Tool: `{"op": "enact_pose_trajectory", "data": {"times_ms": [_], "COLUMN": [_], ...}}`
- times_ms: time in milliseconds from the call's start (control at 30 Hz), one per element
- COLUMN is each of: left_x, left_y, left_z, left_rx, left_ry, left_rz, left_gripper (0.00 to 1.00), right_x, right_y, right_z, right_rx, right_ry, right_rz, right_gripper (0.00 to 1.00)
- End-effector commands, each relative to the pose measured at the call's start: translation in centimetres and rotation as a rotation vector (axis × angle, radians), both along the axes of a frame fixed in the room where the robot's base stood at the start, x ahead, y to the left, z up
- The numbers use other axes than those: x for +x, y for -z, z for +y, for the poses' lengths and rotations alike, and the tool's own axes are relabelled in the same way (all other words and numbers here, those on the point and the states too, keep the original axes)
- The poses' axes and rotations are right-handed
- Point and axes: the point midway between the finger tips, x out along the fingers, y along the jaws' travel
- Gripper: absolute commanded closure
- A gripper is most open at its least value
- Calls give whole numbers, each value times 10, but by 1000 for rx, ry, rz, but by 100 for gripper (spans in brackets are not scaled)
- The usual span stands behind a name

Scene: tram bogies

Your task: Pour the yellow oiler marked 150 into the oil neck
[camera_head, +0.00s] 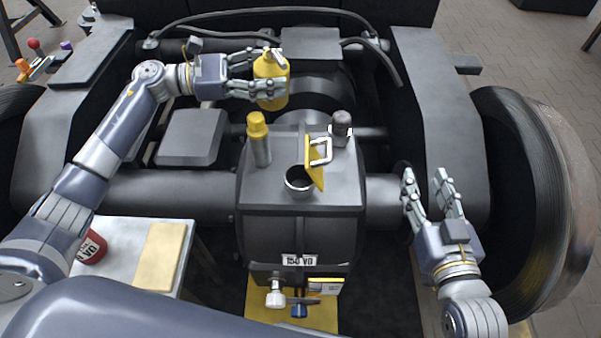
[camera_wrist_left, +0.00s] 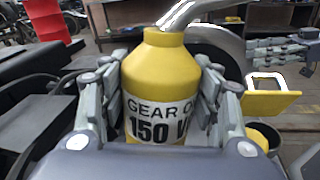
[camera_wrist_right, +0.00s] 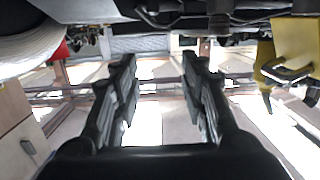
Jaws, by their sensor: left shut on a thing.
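The yellow oiler (camera_head: 270,68) is held by my left gripper (camera_head: 268,75), above the far left part of the gearbox. In the left wrist view the oiler (camera_wrist_left: 160,75) reads "GEAR O..." and "150 V...", stands about upright, and has a grey metal spout at its top. The left fingers (camera_wrist_left: 165,100) are shut around its sides. The oil neck (camera_head: 298,180) is a dark round opening on top of the gearbox, with its yellow flap (camera_head: 315,162) standing open. The oiler is apart from the neck. My right gripper (camera_head: 428,190) is open and empty, right of the gearbox; its fingers (camera_wrist_right: 160,85) are spread.
The gearbox (camera_head: 300,235) bears a "150 VG" label. A yellow-capped post (camera_head: 258,138) and a dark-capped post (camera_head: 341,128) rise near the neck. A side table (camera_head: 190,232) at the left holds a red can (camera_head: 92,248). A wheel (camera_head: 525,200) stands at right.

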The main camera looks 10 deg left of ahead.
Motion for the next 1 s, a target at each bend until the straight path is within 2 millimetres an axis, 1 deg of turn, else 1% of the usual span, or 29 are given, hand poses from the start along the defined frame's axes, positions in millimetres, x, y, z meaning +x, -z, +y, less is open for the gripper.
{"op": "enact_pose_trajectory", "data": {"times_ms": [33, 100, 167, 1000], "left_x": [-1, -2, -2, -5], "left_y": [-3, -3, -3, -5], "left_z": [0, -1, -2, -3], "left_rx": [11, 31, 41, 91], "left_ry": [-1, 1, 0, -1], "left_rz": [-21, -50, -66, -141], "left_gripper": [81, 81, 81, 81], "right_x": [-1, -2, -3, -6], "right_y": [2, 9, 11, 23], "right_z": [-1, -2, -2, -5], "right_rx": [-3, -12, -15, -29], "right_ry": [1, 3, 3, 7], "right_rz": [13, 45, 58, 118], "right_gripper": [60, 60, 60, 60]}}
